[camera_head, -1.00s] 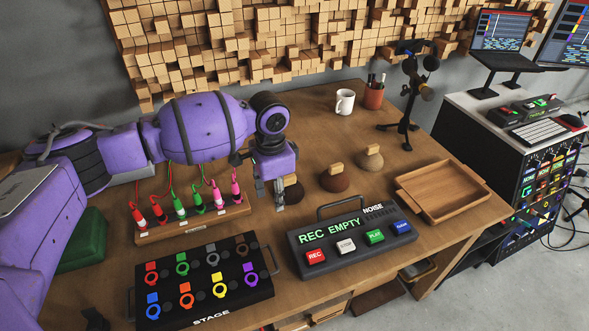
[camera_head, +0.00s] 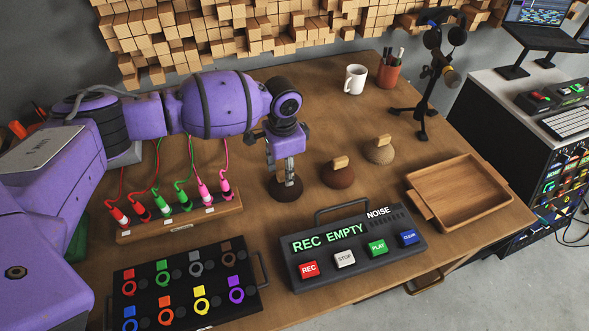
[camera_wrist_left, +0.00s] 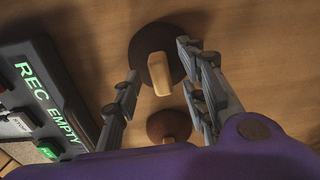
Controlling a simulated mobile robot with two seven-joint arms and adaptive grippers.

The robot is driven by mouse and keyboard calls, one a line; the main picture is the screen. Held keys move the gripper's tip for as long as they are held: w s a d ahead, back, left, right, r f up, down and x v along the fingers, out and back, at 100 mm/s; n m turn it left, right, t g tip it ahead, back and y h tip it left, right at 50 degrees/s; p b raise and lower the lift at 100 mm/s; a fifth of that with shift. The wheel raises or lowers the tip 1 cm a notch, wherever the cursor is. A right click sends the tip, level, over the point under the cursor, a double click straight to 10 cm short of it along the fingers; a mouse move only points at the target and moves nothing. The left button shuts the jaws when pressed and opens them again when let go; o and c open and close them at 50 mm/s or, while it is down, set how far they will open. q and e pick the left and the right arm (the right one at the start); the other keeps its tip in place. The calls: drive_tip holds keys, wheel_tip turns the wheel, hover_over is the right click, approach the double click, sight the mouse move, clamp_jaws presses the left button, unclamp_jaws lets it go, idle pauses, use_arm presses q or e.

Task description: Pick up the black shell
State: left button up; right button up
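The black shell (camera_head: 287,194) is a dark dome with a light wooden handle, resting on the table; it also shows in the left wrist view (camera_wrist_left: 140,55). My left gripper (camera_head: 285,178) is low over it, pointing down, and partly hides its handle. In the left wrist view my left gripper (camera_wrist_left: 157,60) is open, with its fingers apart on either side of the handle and visible gaps beside it. A reddish-brown shell (camera_head: 338,178) and a lighter tan shell (camera_head: 380,153) stand to the right. My right gripper is not in view.
A recorder reading REC EMPTY (camera_head: 350,248) lies in front. A cable rack (camera_head: 181,221) is to the left, with the STAGE pedal box (camera_head: 187,285) before it. A wooden tray (camera_head: 468,190) is at right; a mug (camera_head: 355,79), pen cup (camera_head: 390,72) and microphone stand (camera_head: 422,110) are behind.

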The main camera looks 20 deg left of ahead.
use_arm(q)
drive_tip(key=shift+f, duration=0.65)
clamp_jaws()
